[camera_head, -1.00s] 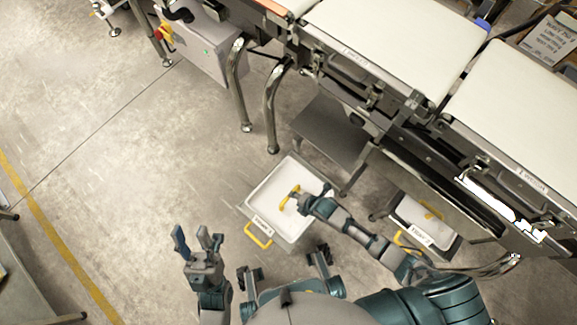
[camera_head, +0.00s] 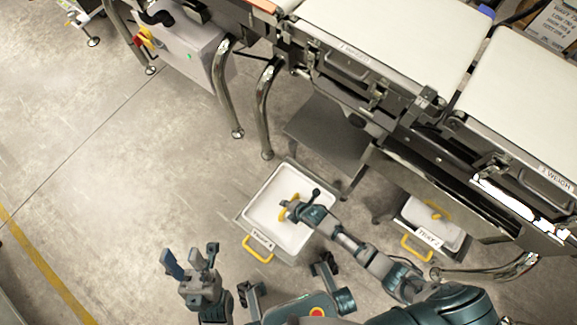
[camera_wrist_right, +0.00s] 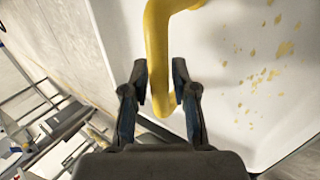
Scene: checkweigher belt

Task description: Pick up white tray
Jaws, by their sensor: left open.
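A white tray (camera_head: 262,205) with a grey rim, a front label and yellow handles stands at the foot of the conveyor frame. My right gripper (camera_head: 284,208) is over it at a yellow handle. The right wrist view shows this yellow handle (camera_wrist_right: 158,45) between the two fingers of the right gripper (camera_wrist_right: 160,78), with the white tray surface (camera_wrist_right: 235,50) behind. Whether the fingers press on the handle cannot be told. The near yellow handle (camera_head: 257,249) is free. My left gripper (camera_head: 190,258) is open and empty, left of the tray.
A second, smaller tray (camera_head: 452,233) with yellow handles stands to the right, under the machine. White belts (camera_head: 400,45) and their metal frame run across the top. Steel legs (camera_head: 262,110) stand behind the tray. The floor at left is clear.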

